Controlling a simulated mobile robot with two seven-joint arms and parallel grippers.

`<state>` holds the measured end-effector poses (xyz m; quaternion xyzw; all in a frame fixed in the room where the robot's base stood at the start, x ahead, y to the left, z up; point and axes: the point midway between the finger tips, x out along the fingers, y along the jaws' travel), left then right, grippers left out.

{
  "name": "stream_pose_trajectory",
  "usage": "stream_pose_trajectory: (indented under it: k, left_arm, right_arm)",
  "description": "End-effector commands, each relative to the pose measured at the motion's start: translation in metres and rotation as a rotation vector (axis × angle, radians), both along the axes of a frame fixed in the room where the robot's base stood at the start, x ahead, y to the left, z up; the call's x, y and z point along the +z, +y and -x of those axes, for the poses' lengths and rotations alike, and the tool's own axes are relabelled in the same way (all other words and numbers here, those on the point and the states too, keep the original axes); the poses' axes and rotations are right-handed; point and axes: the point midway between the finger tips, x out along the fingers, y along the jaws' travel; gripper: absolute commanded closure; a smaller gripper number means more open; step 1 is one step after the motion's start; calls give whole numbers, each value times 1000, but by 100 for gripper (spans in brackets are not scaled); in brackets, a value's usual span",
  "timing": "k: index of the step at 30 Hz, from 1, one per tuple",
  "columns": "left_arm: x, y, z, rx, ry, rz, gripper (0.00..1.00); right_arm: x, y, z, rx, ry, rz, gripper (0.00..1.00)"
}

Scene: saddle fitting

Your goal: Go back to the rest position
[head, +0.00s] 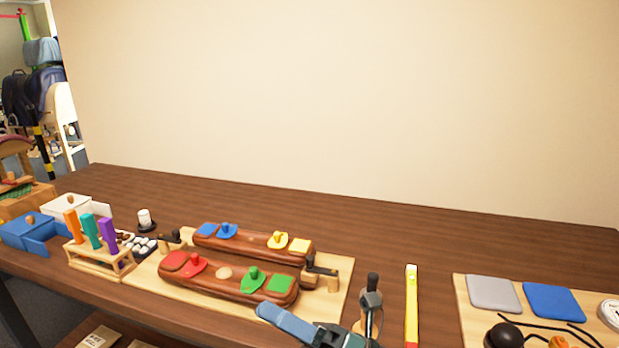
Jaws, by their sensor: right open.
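My right gripper (322,326) is at the bottom edge of the head view, just in front of the right end of the saddle board (338,305). It is open and nothing shows between its fingers. Its lower part is cut off by the picture edge. My left gripper is not in view. On the board lie two long brown padded bars, a front one (225,285) with red and green pieces and a rear one (250,241) with blue and yellow pieces.
A black-knobbed tool (372,284) stands close beside my right gripper. A yellow bar (411,300) lies right of it. A right-hand board (464,312) carries grey and blue pads. A wooden rack (92,260) and blue box (28,230) stand left. The back of the table is clear.

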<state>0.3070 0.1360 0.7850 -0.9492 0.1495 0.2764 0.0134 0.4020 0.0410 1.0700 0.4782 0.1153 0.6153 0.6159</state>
Motion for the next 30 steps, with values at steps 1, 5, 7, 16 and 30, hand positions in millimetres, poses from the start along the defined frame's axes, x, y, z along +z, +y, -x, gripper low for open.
stream_pose_trajectory:
  k: [1,5,7,16,30]
  left_arm:
    - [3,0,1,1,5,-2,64]
    - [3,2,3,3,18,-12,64]
    - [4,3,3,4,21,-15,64]
    - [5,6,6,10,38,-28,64]
    - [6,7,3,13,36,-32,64]
  right_arm:
    - [-10,-14,-8,-51,213,-88,54]
    - [-60,-60,-28,-182,767,-335,54]
    - [-99,-88,-26,-254,1057,-480,54]
    - [-247,-170,61,-545,1950,-1042,54]
    - [-279,-185,100,-633,2140,-1200,54]
